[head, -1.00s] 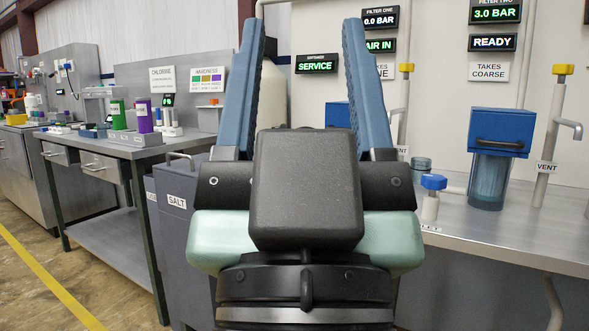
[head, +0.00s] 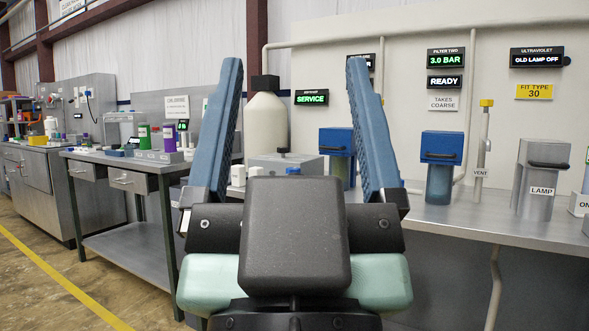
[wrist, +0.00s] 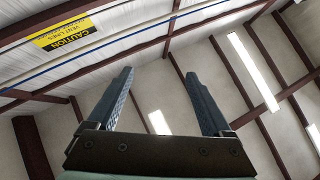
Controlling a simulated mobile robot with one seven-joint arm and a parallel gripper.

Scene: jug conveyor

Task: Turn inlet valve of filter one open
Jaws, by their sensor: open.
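My gripper (head: 295,65) is open and empty, its two blue fingers pointing up in front of the bench in the head view. In the wrist view the open fingers (wrist: 158,78) have only the ceiling beyond them. A blue-topped filter housing (head: 335,142) shows partly between the fingers, beyond the right one; it stands left of the filter under the FILTER TWO display (head: 446,59). The right finger covers most of the display above this housing. I cannot make out the inlet valve of filter one; my gripper and arm hide part of the bench there.
The metal bench (head: 465,227) runs along the wall. It carries the second blue-topped filter (head: 440,168), a VENT pipe with yellow cap (head: 486,135) and a LAMP canister (head: 541,180). A side table (head: 115,160) is at left. Floor is open at lower left.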

